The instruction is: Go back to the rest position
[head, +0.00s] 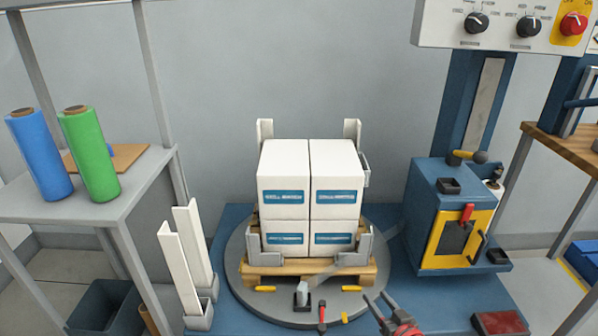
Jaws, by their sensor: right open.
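My right gripper (377,298) shows at the bottom, right of centre, with its two fingers apart and nothing between them. It is in front of the round grey turntable (238,268), over its front right edge in the picture. My left gripper is not in view. A stack of white boxes with blue labels (310,180) stands upright on a wooden pallet (285,279) on the turntable. Grey corner pieces stand around the stack. My right gripper looks apart from the boxes and the pallet.
A blue machine with a yellow door (432,240) stands at the right, under a control panel (500,22). A grey shelf (110,200) holds a blue roll (38,155) and a green roll (90,155). White corner boards (180,265) stand upright left of the turntable.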

